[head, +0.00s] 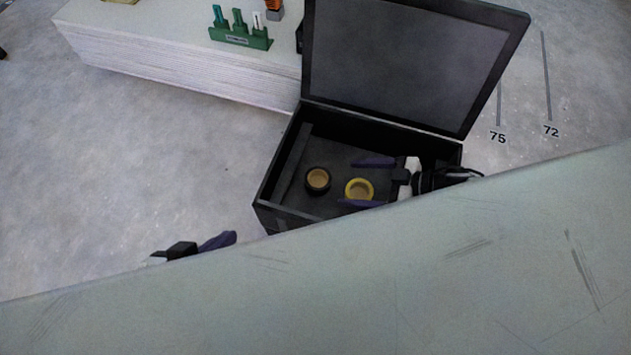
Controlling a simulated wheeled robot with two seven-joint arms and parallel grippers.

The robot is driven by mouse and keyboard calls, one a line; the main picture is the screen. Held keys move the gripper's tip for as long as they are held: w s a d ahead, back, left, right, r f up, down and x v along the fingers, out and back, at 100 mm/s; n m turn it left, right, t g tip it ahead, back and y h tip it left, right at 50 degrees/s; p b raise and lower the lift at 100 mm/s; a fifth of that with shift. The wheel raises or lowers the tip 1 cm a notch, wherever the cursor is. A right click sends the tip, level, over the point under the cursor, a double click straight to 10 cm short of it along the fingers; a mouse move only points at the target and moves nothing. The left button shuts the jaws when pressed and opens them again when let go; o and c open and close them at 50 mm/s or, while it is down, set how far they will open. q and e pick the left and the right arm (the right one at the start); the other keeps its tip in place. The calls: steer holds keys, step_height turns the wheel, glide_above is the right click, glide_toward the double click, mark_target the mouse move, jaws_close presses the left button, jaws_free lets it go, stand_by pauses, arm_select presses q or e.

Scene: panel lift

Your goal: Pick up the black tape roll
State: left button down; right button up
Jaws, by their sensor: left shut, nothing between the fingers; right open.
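The black tape roll (318,180) lies flat in the open black box (277,176), left of a yellow tape roll (359,188). My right gripper (368,181) is open over the box, its two purple fingers pointing left, one above and one below the yellow roll in the picture. It is apart from the black roll. I cannot tell how high it is above the yellow roll. My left gripper (233,238) is shut and empty, left of the box's front corner. A large grey-green panel hides most of both arms.
The grey-green panel (360,285) fills the foreground and hides the box's lower right part. The box lid (405,60) stands open at the back. A white stack (180,60) at the upper left carries a green tool holder (240,38).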

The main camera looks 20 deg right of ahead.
mark_target(309, 178)
steer(key=shift+w+f, duration=0.25)
steer(key=shift+f, duration=0.1)
steer(key=b+x, duration=0.2)
steer(key=x, duration=0.2)
steer(key=shift+a+f, duration=0.1)
steer(key=shift+w+a+f+b, duration=0.3)
steer(key=shift+w+a+b, duration=0.1)
steer(key=shift+w, duration=0.1)
steer(key=b+x, duration=0.2)
steer(key=x, duration=0.1)
steer(key=shift+w+f, duration=0.3)
steer(key=shift+w+a, duration=0.15)
steer(key=shift+a, duration=0.05)
arm_select(q)
steer(key=d+r+t+h, duration=0.1)
steer(key=w+d+r+h, duration=0.1)
steer(key=d+r, duration=0.1)
steer(key=shift+w+r+t, duration=0.1)
steer(key=shift+r+t, duration=0.2)
steer(key=shift+t, duration=0.1)
arm_select(e)
steer(key=shift+r, duration=0.1)
steer(key=c, duration=1.2)
